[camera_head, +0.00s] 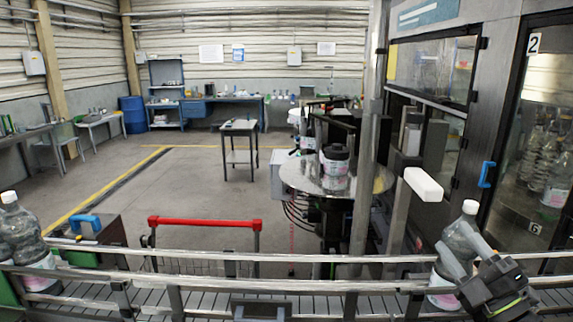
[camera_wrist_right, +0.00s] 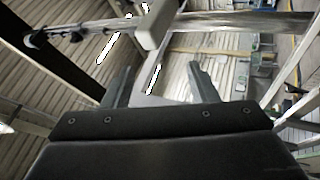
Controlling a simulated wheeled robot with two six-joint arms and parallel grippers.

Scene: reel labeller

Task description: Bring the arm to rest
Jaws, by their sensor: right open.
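My right gripper (camera_head: 461,245) is at the lower right of the head view, over the conveyor's rail. It overlaps a clear bottle (camera_head: 468,209) with a white cap and a pink-and-white label; I cannot tell whether they touch. In the right wrist view my right gripper (camera_wrist_right: 161,80) has its two fingers apart, with nothing held between them. The fingers point toward the upper walls and roof. My left gripper is in neither view.
The conveyor's metal rail (camera_head: 330,259) runs across the front. Clear bottles (camera_head: 23,228) stand at the far left. A round turntable (camera_head: 304,178) carries a dark labelled jar (camera_head: 336,158). A machine cabinet with a white block-ended handle (camera_head: 423,184) is at right. Open floor lies mid-left.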

